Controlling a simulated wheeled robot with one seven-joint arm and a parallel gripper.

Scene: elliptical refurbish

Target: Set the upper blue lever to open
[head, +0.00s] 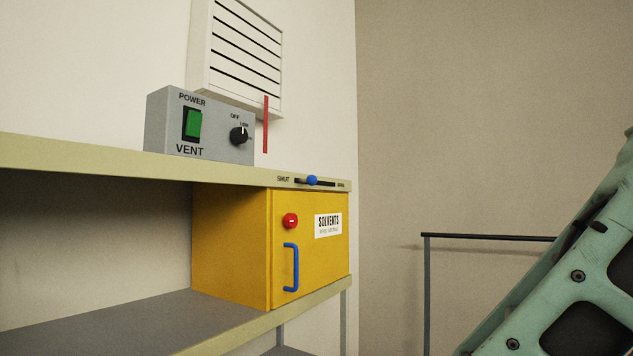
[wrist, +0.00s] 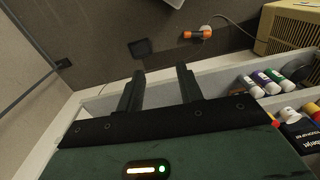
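The upper blue lever (head: 312,180) is a small blue knob on a dark slot in the front edge of the upper shelf, in the head view. "SHUT" is printed at the slot's left end; the small label at its right end is hard to read. The knob sits near the middle of the slot. My gripper (wrist: 160,72) shows in the wrist view with its two dark fingers apart and nothing between them. The lever does not show in the wrist view, and my fingers do not show in the head view.
Below the lever is a yellow SOLVENTS cabinet (head: 232,245) with a blue handle (head: 291,267) and red button (head: 290,220). Above stands a grey VENT box (head: 200,125). A rail (head: 488,237) is at right. The wrist view shows bottles (wrist: 268,82) and an orange-handled item (wrist: 197,34).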

